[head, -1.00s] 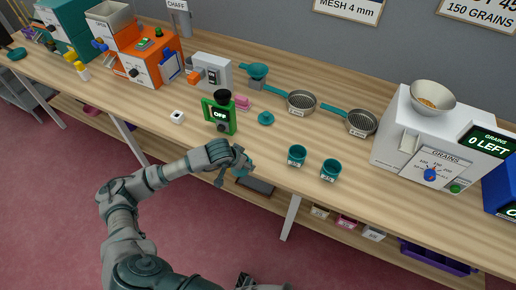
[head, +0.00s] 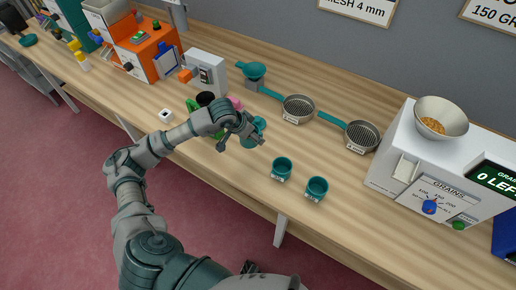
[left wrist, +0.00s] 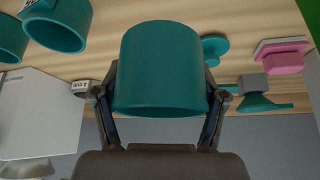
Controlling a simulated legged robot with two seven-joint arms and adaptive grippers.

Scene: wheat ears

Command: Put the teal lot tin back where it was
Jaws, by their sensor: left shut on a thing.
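My left gripper (head: 243,132) is shut on a teal tin (head: 250,141) and holds it over the bench, near the green device. In the left wrist view the held tin (left wrist: 163,65) fills the middle between the fingers of my left gripper (left wrist: 162,92). Two more teal tins with white labels, a left one (head: 281,168) and a right one (head: 316,187), stand upright on the bench (head: 250,195) to the right of the gripper. Both show partly at the left wrist view's upper left. Any label on the held tin is hidden. My right gripper is not in view.
A teal lid with a knob (left wrist: 214,46) and a pink block (left wrist: 283,56) lie near the held tin. Two sieves (head: 297,108) and a teal funnel (head: 253,71) stand behind. The white grain counter (head: 395,165) is at right. Bench front is clear beside the tins.

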